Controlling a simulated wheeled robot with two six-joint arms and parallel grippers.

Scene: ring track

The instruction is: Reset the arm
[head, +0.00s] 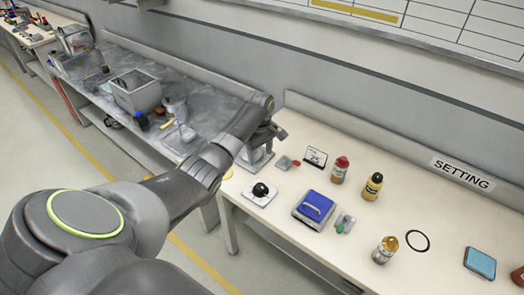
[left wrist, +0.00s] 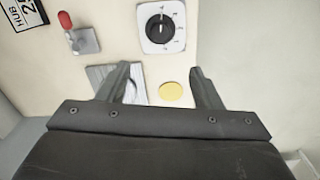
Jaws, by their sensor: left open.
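My left arm reaches in from the left in the head view. Its gripper (head: 262,140) hangs over the left end of the cream table (head: 385,190), by the gap to the grey bench. In the left wrist view the gripper (left wrist: 163,84) is open, with its two fingers apart and nothing held between them. A yellow disc (left wrist: 172,92) shows between the fingers, and a grey metal plate (left wrist: 103,76) shows partly behind the left finger. A dial with a black knob (left wrist: 160,27) lies beyond the fingertips. My right gripper is not in view.
The dial (head: 260,192), blue box (head: 313,208), red-capped bottle (head: 340,170), yellow bottle (head: 373,187), amber-topped jar (head: 385,250) and black ring (head: 418,240) stand on the cream table. A grey bin (head: 136,92) sits on the bench (head: 190,75) behind. Floor shows at lower left.

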